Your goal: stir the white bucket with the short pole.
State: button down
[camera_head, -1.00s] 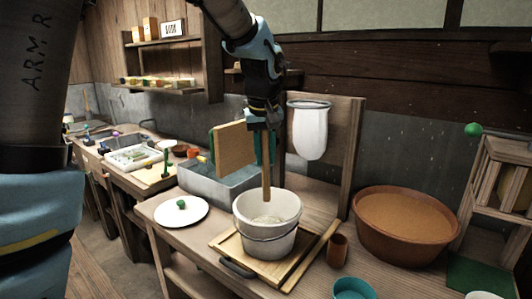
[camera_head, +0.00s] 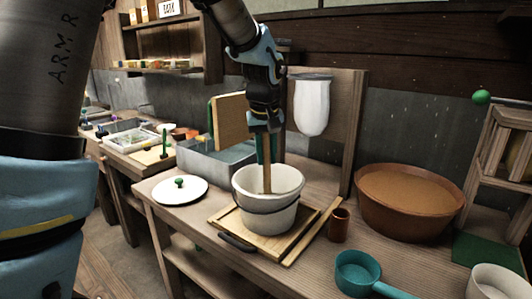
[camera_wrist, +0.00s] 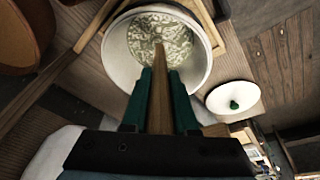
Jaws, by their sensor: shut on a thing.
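The white bucket (camera_head: 267,215) stands upright on a wooden tray (camera_head: 232,221) on the bench, its dark handle hanging at the front. In the wrist view, the bucket (camera_wrist: 119,63) holds a pale, mottled content (camera_wrist: 160,40). My gripper (camera_head: 265,150) is above the bucket, shut on the short wooden pole (camera_head: 267,177). The pole points down, and its lower end is inside the bucket. In the wrist view the pole (camera_wrist: 160,100) runs between my green fingers toward the content. Whether its tip touches the content or the bottom is hidden.
A white lid with a green knob (camera_head: 180,190) lies left of the bucket. A grey basin (camera_head: 215,160) and upright board (camera_head: 229,121) are behind. A brown cup (camera_head: 339,225), teal ladle (camera_head: 358,272) and large brown tub (camera_head: 409,200) are right. A white bag (camera_head: 312,107) hangs behind.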

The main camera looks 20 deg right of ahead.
aim_at(268, 185)
jog(key=shift+b+x, duration=1.6)
jog(key=shift+x, duration=1.45)
jog(key=shift+s+d, duration=0.1)
jog(key=shift+d, duration=0.05)
